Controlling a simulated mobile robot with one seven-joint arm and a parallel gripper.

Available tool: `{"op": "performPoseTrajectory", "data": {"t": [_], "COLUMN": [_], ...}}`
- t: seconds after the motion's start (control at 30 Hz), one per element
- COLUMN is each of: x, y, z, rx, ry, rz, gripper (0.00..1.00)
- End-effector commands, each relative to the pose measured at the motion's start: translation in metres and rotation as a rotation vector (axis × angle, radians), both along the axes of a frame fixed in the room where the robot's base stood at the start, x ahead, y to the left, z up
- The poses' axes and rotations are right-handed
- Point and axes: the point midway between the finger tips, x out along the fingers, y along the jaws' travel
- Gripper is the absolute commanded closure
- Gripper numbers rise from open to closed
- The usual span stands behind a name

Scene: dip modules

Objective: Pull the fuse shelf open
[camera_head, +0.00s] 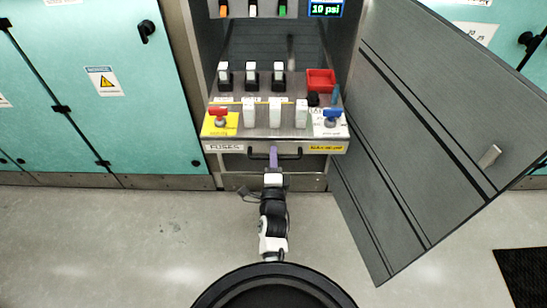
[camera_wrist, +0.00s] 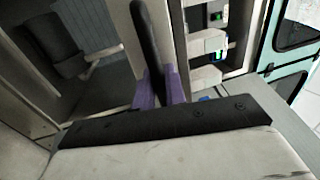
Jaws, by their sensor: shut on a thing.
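The fuse shelf (camera_head: 224,148) has a metal front with a "FUSES" label at left and a yellow label at right. Its top, with several white fuses and a red and a blue handle, shows in front of the cabinet's inside. A black bar handle (camera_head: 291,156) runs along its front. It also appears as a dark bar in the wrist view (camera_wrist: 146,40). My gripper (camera_head: 273,155), with purple fingers, is at the middle of this handle. In the wrist view its fingers (camera_wrist: 160,88) are shut around the bar. The fingertips are partly hidden.
A large grey cabinet door (camera_head: 430,130) stands open at the right, angled toward me. Teal cabinets (camera_head: 80,60) line the left. A red tray (camera_head: 320,79) sits at the shelf's back right. The floor (camera_head: 120,240) at left is clear; a dark mat (camera_head: 523,277) lies at lower right.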

Motion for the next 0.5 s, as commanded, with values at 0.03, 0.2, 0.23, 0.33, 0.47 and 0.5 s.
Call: {"op": "performPoseTrajectory", "data": {"t": [0.03, 0.2, 0.23, 0.33, 0.47, 0.5], "x": [-0.0001, -0.0001, 0.0, 0.0, 0.0, 0.0], "y": [0.0007, 0.0007, 0.0007, 0.0007, 0.0008, 0.0007], "z": [0.0, 0.0002, 0.0002, 0.0002, 0.0003, 0.0003], "rx": [0.0, 0.0, 0.0, 0.0, 0.001, 0.001], "ry": [0.0, 0.0, 0.0, 0.0, 0.0, 0.0], "rz": [0.001, 0.001, 0.001, 0.001, 0.001, 0.001], "gripper": [1.0, 1.0, 1.0, 1.0, 0.86, 0.83]}}
